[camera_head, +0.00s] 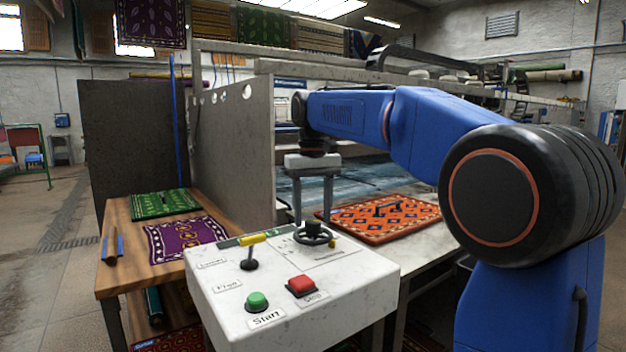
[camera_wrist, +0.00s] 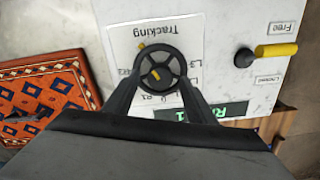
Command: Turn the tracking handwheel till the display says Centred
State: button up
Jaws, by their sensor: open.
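The black tracking handwheel (camera_head: 314,235) sits on the white control panel (camera_head: 230,290); it also shows in the wrist view (camera_wrist: 160,57), on a plate marked Tracking. A small yellow mark shows near its rim. My gripper (camera_head: 312,221) is open above the wheel, pointing down. In the wrist view its two fingers (camera_wrist: 160,78) reach to either side of the wheel; I cannot tell whether they touch it. The display (camera_wrist: 228,111) is dark with green characters, upside down and partly hidden by a finger, so its full reading is unclear.
A yellow-handled lever (camera_head: 250,244) stands left of the wheel. A green Start button (camera_head: 257,301) and a red button (camera_head: 301,286) are on the near panel. An orange rug (camera_head: 385,218) lies behind. A grey upright plate (camera_head: 235,150) stands left of my gripper.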

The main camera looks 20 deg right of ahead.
aim_at(313, 220)
notch_tip(313, 220, up, 16)
jog(key=shift+r, duration=0.15)
dwell(0.3)
